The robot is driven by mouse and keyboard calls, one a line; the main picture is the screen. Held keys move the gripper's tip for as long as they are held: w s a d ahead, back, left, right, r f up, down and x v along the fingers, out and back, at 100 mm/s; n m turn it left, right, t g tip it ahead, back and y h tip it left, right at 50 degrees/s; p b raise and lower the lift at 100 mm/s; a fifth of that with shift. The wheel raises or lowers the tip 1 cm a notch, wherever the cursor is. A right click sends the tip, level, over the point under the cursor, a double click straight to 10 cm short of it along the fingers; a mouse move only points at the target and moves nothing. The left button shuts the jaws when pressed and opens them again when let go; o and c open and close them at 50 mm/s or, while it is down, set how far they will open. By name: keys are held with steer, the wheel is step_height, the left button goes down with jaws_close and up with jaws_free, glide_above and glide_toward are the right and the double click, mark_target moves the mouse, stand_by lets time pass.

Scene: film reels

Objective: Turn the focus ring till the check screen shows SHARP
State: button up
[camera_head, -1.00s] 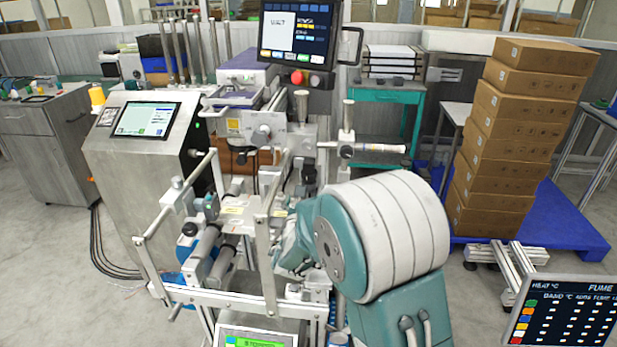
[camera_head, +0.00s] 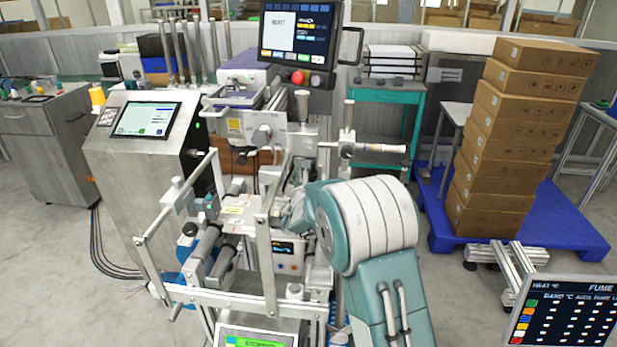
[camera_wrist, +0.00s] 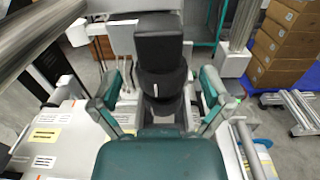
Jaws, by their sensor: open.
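In the wrist view a black, stepped round part with a small white mark (camera_wrist: 165,82), which looks like the lens with its focus ring, stands between the fingers of my gripper (camera_wrist: 162,92). The fingers are open, one on each side, with gaps to the black part. In the head view my gripper (camera_head: 296,208) is partly hidden behind my arm, beside the machine's middle. I cannot tell which display is the check screen. The upper monitor (camera_head: 298,42) has text too blurred to read, and no SHARP is legible on any screen.
Metal frame bars (camera_head: 262,222) and rollers stand close left of my gripper. A small panel with a lit display (camera_head: 289,252) is below it. A steel console with a screen (camera_head: 144,119) stands left. Stacked cartons (camera_head: 505,140) stand on a blue pallet (camera_head: 560,222) at right.

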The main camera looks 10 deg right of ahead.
steer(key=c, duration=1.2)
steer(key=shift+o, duration=0.2)
steer(key=shift+d+n+t+y, duration=0.1)
steer(key=shift+n+t+y, duration=0.2)
steer(key=shift+n+y, duration=0.7)
steer(key=o, duration=1.2)
steer(key=shift+c, duration=0.2)
steer(key=s+a, duration=0.2)
steer(key=s, duration=0.9)
steer(key=shift+s, duration=0.4)
steer(key=shift+f, duration=0.1)
